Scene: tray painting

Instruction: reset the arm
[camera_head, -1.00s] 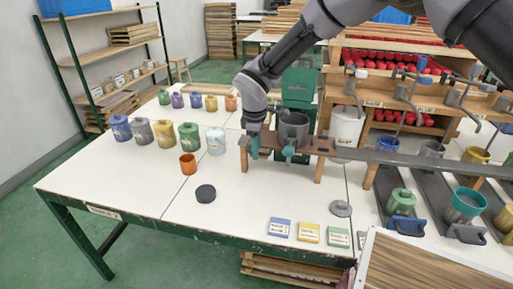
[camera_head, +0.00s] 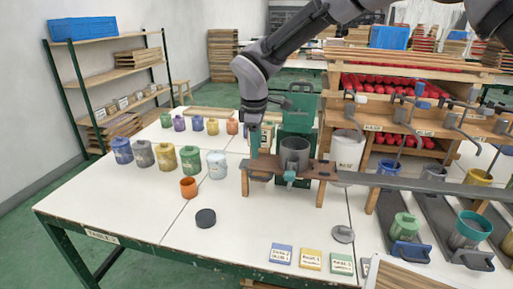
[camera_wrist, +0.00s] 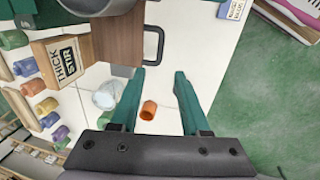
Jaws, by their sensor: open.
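My gripper (camera_head: 256,153) hangs pointing down beside the left end of a brown wooden stand (camera_head: 325,171). Its green fingers are apart with nothing between them, as the wrist view (camera_wrist: 160,76) shows. A grey cup (camera_head: 294,157) sits on the stand, in front of a green machine (camera_head: 298,105). In the wrist view, a brown board (camera_wrist: 118,38), a dark handle (camera_wrist: 154,45) and a box marked "THICK STIR" (camera_wrist: 62,62) lie beyond the fingertips. A small orange cup (camera_wrist: 149,110) shows below and between the fingers.
The orange cup (camera_head: 188,187) and a black disc (camera_head: 205,218) stand on the white table (camera_head: 130,215). Several coloured jars (camera_head: 167,157) stand at left. Labelled cards (camera_head: 311,259) lie in front. A white bucket (camera_head: 346,152) and paint channels are at right. The front left table is clear.

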